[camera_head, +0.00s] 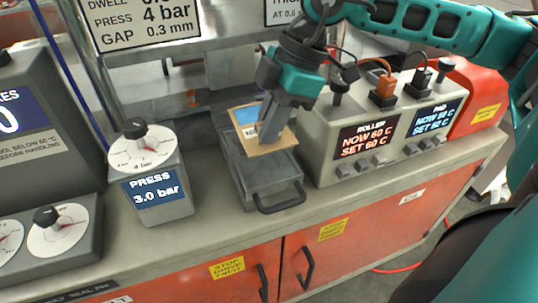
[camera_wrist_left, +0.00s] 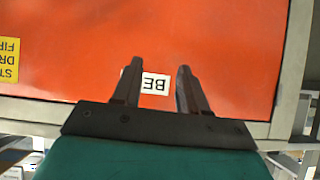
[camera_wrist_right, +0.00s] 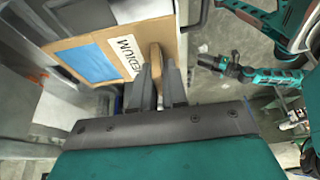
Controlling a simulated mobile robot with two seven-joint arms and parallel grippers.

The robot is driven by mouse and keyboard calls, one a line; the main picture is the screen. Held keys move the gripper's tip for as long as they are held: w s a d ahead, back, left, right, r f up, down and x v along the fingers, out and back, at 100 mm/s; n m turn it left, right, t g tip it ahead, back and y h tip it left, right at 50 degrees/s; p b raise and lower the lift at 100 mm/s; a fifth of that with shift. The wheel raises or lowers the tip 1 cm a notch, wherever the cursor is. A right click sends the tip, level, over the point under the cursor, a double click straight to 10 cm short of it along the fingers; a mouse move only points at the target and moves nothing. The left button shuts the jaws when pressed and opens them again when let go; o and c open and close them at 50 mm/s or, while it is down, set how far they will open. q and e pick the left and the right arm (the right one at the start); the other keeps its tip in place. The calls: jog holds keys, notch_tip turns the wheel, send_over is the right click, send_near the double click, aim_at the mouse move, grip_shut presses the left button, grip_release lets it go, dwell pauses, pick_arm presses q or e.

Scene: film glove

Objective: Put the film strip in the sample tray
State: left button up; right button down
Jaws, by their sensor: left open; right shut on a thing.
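The film strip (camera_head: 270,148) appears as a flat tan card with a blue patch and a white label. In the right wrist view the strip (camera_wrist_right: 72,62) shows the label "MEDIUM". My right gripper (camera_head: 270,132) is shut on its edge. In the head view the strip overlaps the far part of a grey tray (camera_head: 270,187) with a dark front handle, which looks like the sample tray. Whether the strip touches it, I cannot tell. My left gripper (camera_wrist_left: 155,78) is open and empty, facing a red cabinet front; it is outside the head view.
A press control box (camera_head: 158,195) with a dial stands left of the tray. A roller and pad control box (camera_head: 365,145) stands close on the right. The grey counter edge (camera_head: 200,238) runs in front, above red cabinet doors (camera_head: 340,255) with handles.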

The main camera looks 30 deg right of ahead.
jog(key=shift+f, duration=3.5)
jog(key=shift+f+b, duration=0.2)
jog(key=shift+b, duration=0.2)
jog(key=c, duration=1.1)
grip_release()
jog(key=shift+r, duration=0.1)
jog(key=shift+c, duration=0.2)
jog(key=shift+r, duration=0.15)
jog(key=p+v, duration=0.1)
jog(key=v, duration=1.1)
